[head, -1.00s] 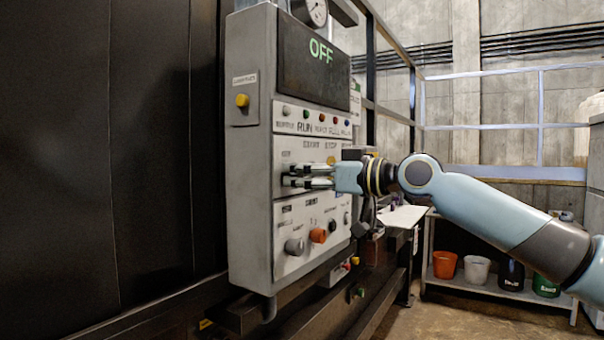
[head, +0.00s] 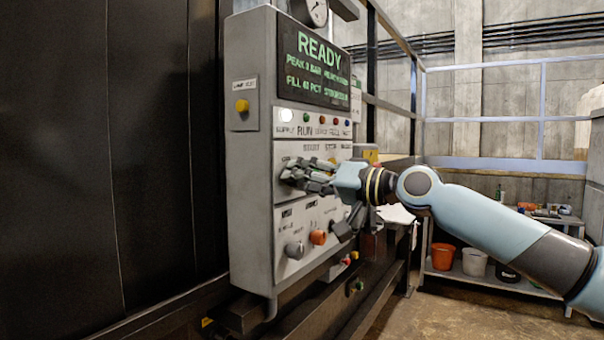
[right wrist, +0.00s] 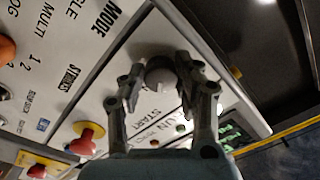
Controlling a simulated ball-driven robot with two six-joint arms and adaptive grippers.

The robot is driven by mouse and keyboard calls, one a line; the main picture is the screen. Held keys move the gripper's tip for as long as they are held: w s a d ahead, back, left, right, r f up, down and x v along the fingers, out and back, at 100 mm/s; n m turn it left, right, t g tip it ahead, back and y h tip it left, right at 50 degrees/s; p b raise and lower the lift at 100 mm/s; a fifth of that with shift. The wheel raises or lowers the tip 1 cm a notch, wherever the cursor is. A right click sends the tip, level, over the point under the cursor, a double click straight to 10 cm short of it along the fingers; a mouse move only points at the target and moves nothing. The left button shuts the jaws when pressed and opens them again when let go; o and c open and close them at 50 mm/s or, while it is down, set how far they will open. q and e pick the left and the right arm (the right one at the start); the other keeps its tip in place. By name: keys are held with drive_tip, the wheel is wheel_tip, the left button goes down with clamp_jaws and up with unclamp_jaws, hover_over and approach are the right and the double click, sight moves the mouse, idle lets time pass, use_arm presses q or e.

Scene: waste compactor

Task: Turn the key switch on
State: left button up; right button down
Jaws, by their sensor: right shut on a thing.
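The key switch (right wrist: 159,72) is a round grey part at the left of the panel's middle section. My right gripper (head: 287,171) is shut on it, and in the right wrist view a finger lies on each side of it. In the head view the fingers hide most of the switch, and the gripper looks rolled. The display (head: 315,65) on the grey control panel (head: 250,190) reads READY in green, with smaller lines below. The white lamp (head: 286,115) above the SUPPLY label is lit. My left gripper is not in view.
Below are a grey knob (head: 294,250) and an orange knob (head: 318,237). A red mushroom button (right wrist: 85,138) sits close to the fingers in the right wrist view. A yellow button (head: 242,106) is on the side box. A shelf with buckets (head: 443,257) stands back right.

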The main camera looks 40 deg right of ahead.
sight(286, 125)
drive_tip(key=shift+m, duration=0.7)
drive_tip(key=shift+p, duration=0.3)
drive_tip(key=c, duration=0.9)
unclamp_jaws()
drive_tip(key=shift+c, duration=0.2)
wheel_tip(286, 125, up, 10)
